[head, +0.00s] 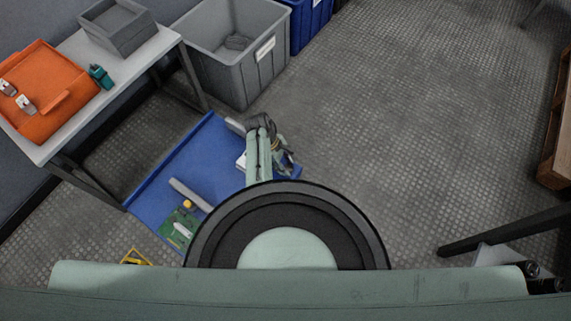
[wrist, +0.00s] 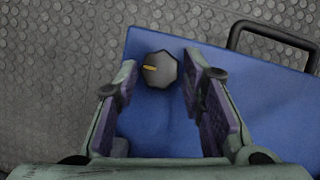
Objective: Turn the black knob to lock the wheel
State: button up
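The knob (wrist: 160,72) is a dark grey, many-sided cap with a yellow pointer mark aimed left in the wrist view. It sits near the edge of a flat blue platform (wrist: 160,130), also seen in the head view (head: 148,200). My gripper (wrist: 162,66) is open, with one purple-padded finger on each side of the knob and visible gaps between. I cannot tell how far the fingertips are above it. In the head view my gripper (head: 284,158) is over the platform's far right end, and I cannot make out the knob there. No wheel shows in either view.
A black handle (wrist: 272,32) rises at the platform's edge. A green board (head: 180,229) and a grey bar (head: 190,194) lie on the platform. A table (head: 140,58) and grey bin (head: 236,75) stand beyond. Floor to the right is mostly clear; a wooden pallet (head: 556,160) is far right.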

jog(key=c, duration=0.7)
jog(key=m, duration=0.2)
jog(key=m+g, duration=0.1)
jog(key=shift+w+d+m+y, duration=0.15)
jog(key=shift+m+y, duration=0.15)
jog(key=shift+m, duration=0.1)
jog(key=m+g+y, duration=0.1)
jog(key=m, duration=0.2)
jog(key=shift+w+d+m, duration=0.1)
jog(key=shift+w+m, duration=0.05)
jog(key=shift+m, duration=0.25)
jog(key=m+y, duration=0.1)
jog(key=m, duration=0.1)
jog(key=m+g+y, duration=0.1)
jog(key=m, duration=0.2)
jog(key=shift+d, duration=0.2)
jog(key=m+y+p, duration=0.1)
jog(key=m+y, duration=0.1)
jog(key=m, duration=0.3)
jog(key=shift+d, duration=0.2)
jog(key=shift+m+t, duration=0.3)
